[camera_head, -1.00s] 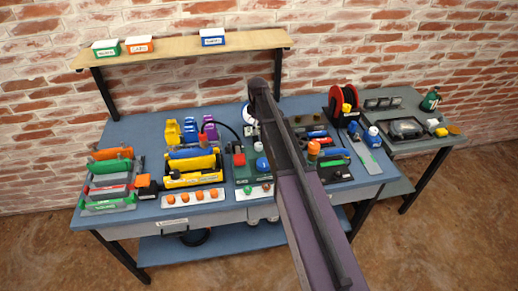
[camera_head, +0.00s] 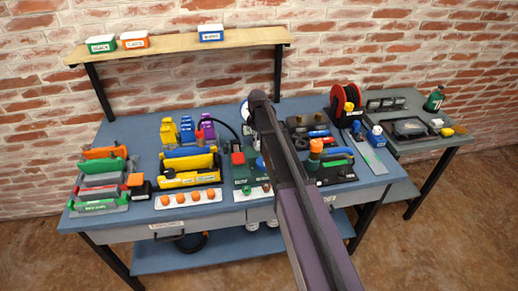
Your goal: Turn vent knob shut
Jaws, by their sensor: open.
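I cannot single out the vent knob for certain. A dark green unit (camera_head: 243,179) with a red block (camera_head: 238,158) stands at the middle front of the blue workbench (camera_head: 140,131). A pale strip at its front edge has a small green knob (camera_head: 246,190) and a small red knob (camera_head: 266,187). My arm crosses the picture from the bottom right up to the bench's middle and covers part of what lies right of this unit. My gripper does not show; it may be hidden behind the arm.
Left on the bench are coloured trays, a yellow tool caddy (camera_head: 190,179) and a strip with orange knobs (camera_head: 188,198). A wooden shelf (camera_head: 180,46) holds three small boxes. A side table (camera_head: 424,146) adjoins at right.

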